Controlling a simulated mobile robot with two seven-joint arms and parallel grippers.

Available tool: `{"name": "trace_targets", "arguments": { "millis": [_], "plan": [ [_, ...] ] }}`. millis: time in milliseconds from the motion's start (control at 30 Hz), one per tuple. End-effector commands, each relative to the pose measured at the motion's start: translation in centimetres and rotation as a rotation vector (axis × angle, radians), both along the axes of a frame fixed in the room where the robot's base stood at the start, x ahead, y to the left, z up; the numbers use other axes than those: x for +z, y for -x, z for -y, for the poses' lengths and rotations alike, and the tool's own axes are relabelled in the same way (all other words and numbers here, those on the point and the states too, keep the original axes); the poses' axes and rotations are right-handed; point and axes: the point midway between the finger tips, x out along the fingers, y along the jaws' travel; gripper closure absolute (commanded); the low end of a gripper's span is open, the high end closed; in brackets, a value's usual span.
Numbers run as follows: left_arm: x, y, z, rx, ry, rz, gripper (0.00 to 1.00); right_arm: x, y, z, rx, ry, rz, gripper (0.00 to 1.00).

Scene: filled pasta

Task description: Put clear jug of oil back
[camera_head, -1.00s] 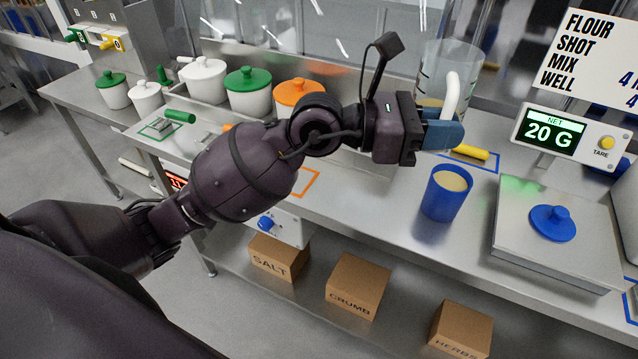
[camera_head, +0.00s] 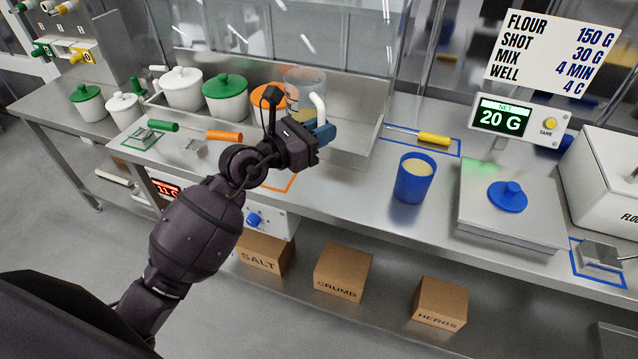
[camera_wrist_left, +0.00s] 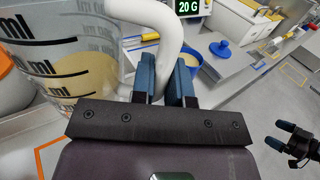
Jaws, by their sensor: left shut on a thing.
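The clear jug (camera_head: 303,77) is held up over the back of the bench, near the orange-lidded pot. In the left wrist view the jug (camera_wrist_left: 72,62) shows black ml marks and a pale yellow-tan liquid low inside. My left gripper (camera_head: 324,132) is shut on its white handle (camera_head: 318,106); the blue fingers (camera_wrist_left: 166,76) sit either side of it. My arm hides the jug's base in the head view, so I cannot tell its height above the bench. My right gripper (camera_wrist_left: 281,135) shows at the right of the left wrist view, its blue fingers apart and empty.
A blue cup (camera_head: 415,180) with pale contents stands right of the jug. The scale (camera_head: 512,218) bears a blue lid (camera_head: 507,196). An orange outlined area (camera_head: 290,183) is partly behind my arm.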

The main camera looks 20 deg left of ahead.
Motion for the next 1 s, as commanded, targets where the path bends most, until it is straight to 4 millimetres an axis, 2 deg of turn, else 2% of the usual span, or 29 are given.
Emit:
{"name": "trace_targets", "arguments": {
  "millis": [33,100,300,567,800,1000],
  "plan": [
    [-1.4,0.0,0.0,-0.001,-0.002,-0.002,1.0,-0.6,0.0,0.0,0.0,0.0,-0.001,0.0],
    [-2.9,0.0,0.0,-0.001,-0.002,-0.002,1.0,-1.0,0.1,0.0,0.0,0.0,-0.003,0.0],
    [-6.7,0.0,0.0,-0.002,-0.001,-0.001,1.0,-2.6,0.2,0.0,0.0,0.0,-0.01,0.0],
    [-8.4,0.0,0.0,-0.001,0.0,0.003,1.0,-3.3,0.4,0.0,0.0,0.0,-0.015,0.0],
    [-12.3,0.0,0.0,-0.002,-0.002,-0.001,1.0,-5.8,0.8,0.0,0.001,-0.001,-0.032,0.0],
    [-13.9,0.0,0.0,-0.001,-0.002,0.001,1.0,-7.0,1.1,0.0,0.0,0.0,-0.045,0.0]
  ]
}}
